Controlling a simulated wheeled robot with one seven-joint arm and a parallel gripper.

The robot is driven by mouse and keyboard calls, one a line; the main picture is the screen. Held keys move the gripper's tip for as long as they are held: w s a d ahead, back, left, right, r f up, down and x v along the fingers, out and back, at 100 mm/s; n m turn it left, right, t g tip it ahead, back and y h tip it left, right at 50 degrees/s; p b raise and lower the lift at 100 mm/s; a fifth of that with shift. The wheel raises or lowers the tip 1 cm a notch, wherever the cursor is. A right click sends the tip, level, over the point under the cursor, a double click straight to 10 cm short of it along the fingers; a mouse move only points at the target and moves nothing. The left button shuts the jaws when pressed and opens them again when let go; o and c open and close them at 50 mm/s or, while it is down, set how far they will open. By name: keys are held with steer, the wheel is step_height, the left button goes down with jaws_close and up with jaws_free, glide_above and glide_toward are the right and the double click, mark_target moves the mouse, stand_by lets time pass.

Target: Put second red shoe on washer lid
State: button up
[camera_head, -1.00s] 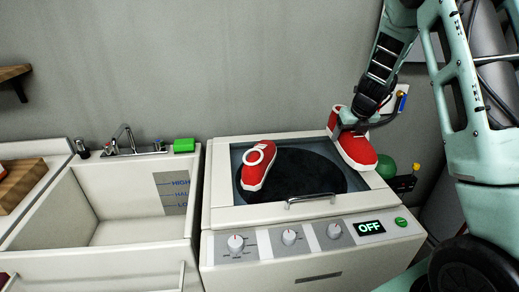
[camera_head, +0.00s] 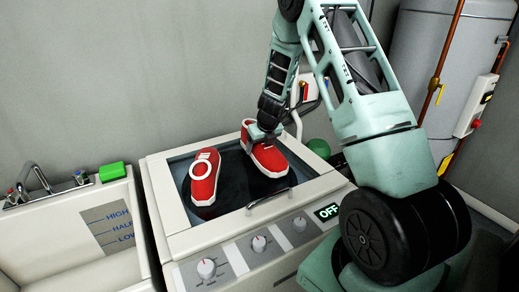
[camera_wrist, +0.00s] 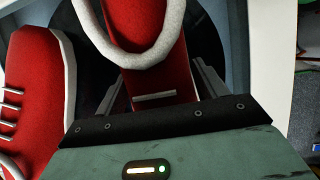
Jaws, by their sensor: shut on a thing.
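One red shoe (camera_head: 204,178) with a white sole lies on the dark round window of the washer lid (camera_head: 158,201), on its left side. It also shows at the left of the wrist view (camera_wrist: 32,95). My gripper (camera_head: 262,132) is shut on the second red shoe (camera_head: 268,158), which is over the right part of the lid, toe toward the front handle. In the wrist view the held shoe (camera_wrist: 155,60) sits between the fingers. I cannot tell whether its sole touches the lid.
A sink (camera_head: 60,262) with a green sponge (camera_head: 112,171) on its rim stands left of the washer. The lid handle (camera_head: 268,197) is at the front. A green round object (camera_head: 319,147) is behind right. A grey tank (camera_head: 432,80) and pipes stand at the right.

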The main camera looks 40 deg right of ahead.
steer(key=shift+f, duration=0.55)
steer(key=shift+f, duration=0.1)
steer(key=o, duration=1.2)
steer(key=shift+c, duration=0.2)
